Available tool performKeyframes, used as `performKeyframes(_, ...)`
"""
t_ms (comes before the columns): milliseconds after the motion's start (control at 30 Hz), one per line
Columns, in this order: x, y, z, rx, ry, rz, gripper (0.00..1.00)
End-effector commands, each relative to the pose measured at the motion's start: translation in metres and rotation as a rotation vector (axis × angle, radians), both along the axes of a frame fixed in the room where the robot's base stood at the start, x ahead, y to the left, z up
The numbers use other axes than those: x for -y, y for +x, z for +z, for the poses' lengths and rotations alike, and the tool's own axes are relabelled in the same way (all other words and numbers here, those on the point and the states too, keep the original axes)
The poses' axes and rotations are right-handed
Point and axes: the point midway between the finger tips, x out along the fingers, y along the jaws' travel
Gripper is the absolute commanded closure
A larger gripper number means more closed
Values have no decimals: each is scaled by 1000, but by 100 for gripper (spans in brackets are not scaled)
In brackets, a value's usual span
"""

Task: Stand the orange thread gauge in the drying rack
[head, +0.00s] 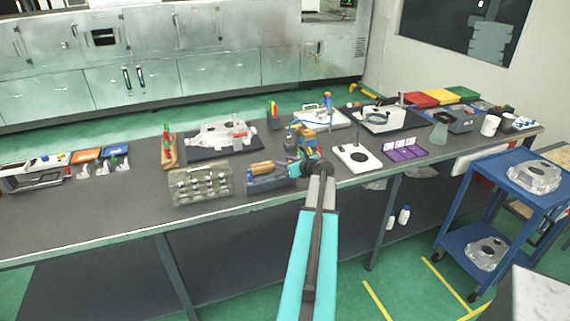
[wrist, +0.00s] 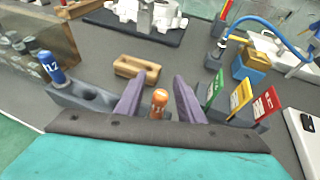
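The orange thread gauge (wrist: 159,101) shows in the wrist view between my gripper's two purple fingers, with small dark marks on its head. My gripper (wrist: 160,82) is open, with a visible gap on each side of the gauge. The gauge's lower end is hidden behind my wrist. A long grey block with round hollows (wrist: 92,95) runs beside it and holds a blue gauge (wrist: 49,67) at its left end. In the head view my gripper (head: 303,158) is low over the bench. I cannot tell for certain which holder is the drying rack.
A wooden block with hollows (wrist: 136,68) lies just beyond the fingers. Green, yellow and red tags (wrist: 240,97) stand close on the right. A clear-sided case (head: 200,187) stands left of the grey block. A casting on a dark mat (head: 222,135) is behind.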

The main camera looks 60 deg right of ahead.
Motion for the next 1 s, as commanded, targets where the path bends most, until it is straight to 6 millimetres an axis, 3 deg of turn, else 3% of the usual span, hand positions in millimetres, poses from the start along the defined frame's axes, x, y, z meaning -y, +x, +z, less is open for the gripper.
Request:
performKeyframes(267,-9,-20,7,0,0,-1,65)
performKeyframes(1000,-42,-105,45,1,-1,-2,65)
